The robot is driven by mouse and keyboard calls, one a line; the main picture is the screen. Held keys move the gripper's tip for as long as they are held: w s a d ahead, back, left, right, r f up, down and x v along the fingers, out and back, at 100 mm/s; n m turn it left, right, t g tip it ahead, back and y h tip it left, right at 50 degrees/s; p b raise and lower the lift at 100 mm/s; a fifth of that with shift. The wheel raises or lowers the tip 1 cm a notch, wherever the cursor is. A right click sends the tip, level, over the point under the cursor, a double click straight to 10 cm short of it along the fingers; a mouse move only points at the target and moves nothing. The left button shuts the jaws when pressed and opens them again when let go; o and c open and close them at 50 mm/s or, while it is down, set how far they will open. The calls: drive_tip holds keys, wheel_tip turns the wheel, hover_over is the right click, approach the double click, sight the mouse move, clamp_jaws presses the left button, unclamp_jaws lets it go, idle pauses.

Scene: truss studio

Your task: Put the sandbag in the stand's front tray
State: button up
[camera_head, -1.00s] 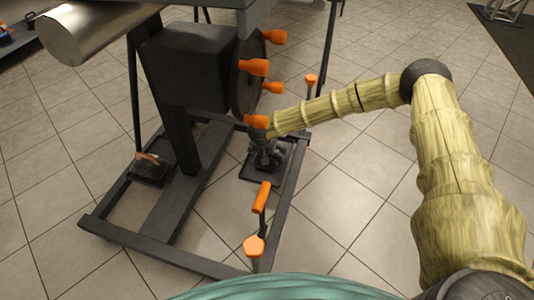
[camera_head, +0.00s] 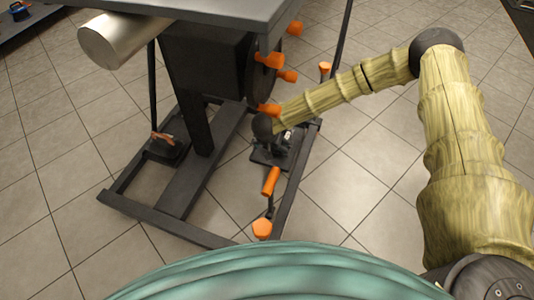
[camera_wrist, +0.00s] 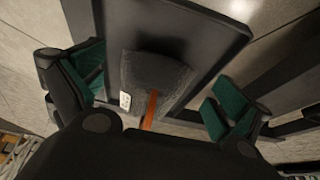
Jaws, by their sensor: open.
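The sandbag (camera_wrist: 155,82) is a grey bag with an orange strap and a white label, seen in the wrist view. It lies on a dark slab or tray (camera_wrist: 190,25), between my fingers in the picture. My gripper (camera_wrist: 155,95) is open, with green pads on both sides and gaps to the bag. In the head view my gripper (camera_head: 270,148) points down into the stand's base, over a dark low shape. The stand (camera_head: 190,110) is a black frame with orange knobs. The bag cannot be made out for certain in the head view.
A dark tray (camera_head: 167,151) with a reddish-orange item sits at the left of the base. Orange handles (camera_head: 271,181) rise along the right rail. A tabletop (camera_head: 240,12) and metal cylinder (camera_head: 112,40) overhang the base. The tiled floor at right (camera_head: 350,180) is clear.

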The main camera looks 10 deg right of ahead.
drive_tip(key=s+a, duration=0.1)
drive_tip(key=s+a+p, duration=0.1)
drive_tip(key=s, duration=0.1)
drive_tip(key=s+a+p, duration=0.1)
drive_tip(key=s, duration=0.1)
drive_tip(key=shift+a, duration=0.15)
idle(1.2)
